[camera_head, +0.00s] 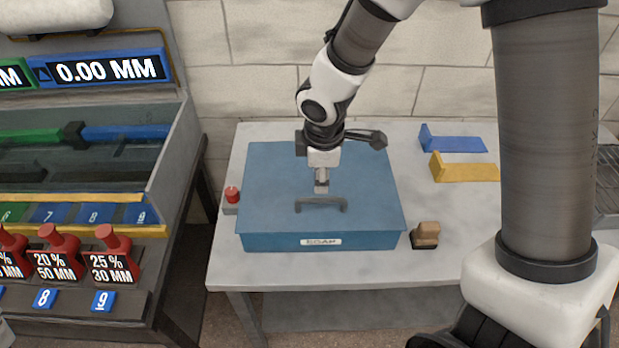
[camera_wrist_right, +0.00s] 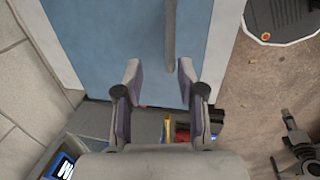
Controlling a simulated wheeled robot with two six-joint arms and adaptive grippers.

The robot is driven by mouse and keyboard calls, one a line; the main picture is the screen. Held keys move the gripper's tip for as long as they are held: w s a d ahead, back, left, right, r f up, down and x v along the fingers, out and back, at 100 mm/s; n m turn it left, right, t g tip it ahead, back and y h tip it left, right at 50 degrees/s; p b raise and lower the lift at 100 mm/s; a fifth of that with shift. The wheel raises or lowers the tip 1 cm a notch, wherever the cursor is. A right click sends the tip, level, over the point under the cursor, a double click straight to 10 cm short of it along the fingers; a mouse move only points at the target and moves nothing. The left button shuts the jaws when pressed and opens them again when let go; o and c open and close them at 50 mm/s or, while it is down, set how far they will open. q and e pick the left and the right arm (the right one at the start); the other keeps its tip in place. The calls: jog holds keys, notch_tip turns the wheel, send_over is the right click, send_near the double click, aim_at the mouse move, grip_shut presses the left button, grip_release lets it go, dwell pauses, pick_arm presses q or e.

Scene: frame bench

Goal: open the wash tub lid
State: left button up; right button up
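The wash tub (camera_head: 270,242) is a blue box with a white soap label, standing on a grey table. Its flat blue lid (camera_head: 275,180) lies shut on top; it also fills the upper middle of the right wrist view (camera_wrist_right: 105,40). A grey bar handle (camera_head: 321,202) sits near the lid's front edge, and shows in the right wrist view (camera_wrist_right: 170,40). My right gripper (camera_head: 321,184) points down just above and behind the handle in the head view. In the right wrist view its fingers (camera_wrist_right: 160,68) are apart with nothing between them. My left gripper is not in view.
A red button (camera_head: 232,194) is left of the tub. A brown-and-black block (camera_head: 426,235) stands right of it. Blue (camera_head: 455,143) and yellow (camera_head: 465,172) brackets lie at the back right. A bench with red stamps (camera_head: 58,250) stands left, across a gap.

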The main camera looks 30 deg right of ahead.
aim_at(325, 200)
jog(key=s+f, duration=0.1)
jog(key=s+f+b, duration=0.1)
jog(key=f, duration=0.1)
jog(key=shift+s+d, duration=0.15)
jog(key=f, duration=0.1)
jog(key=w+f+b, duration=0.1)
jog(key=f, duration=0.1)
jog(key=shift+w+d+f, duration=0.25)
jog(key=shift+w, duration=0.3)
jog(key=shift+r, duration=0.1)
jog(key=shift+s+r, duration=0.15)
jog(key=shift+s, duration=0.25)
jog(key=shift+c, duration=1)
jog(key=shift+s, duration=0.1)
grip_shut()
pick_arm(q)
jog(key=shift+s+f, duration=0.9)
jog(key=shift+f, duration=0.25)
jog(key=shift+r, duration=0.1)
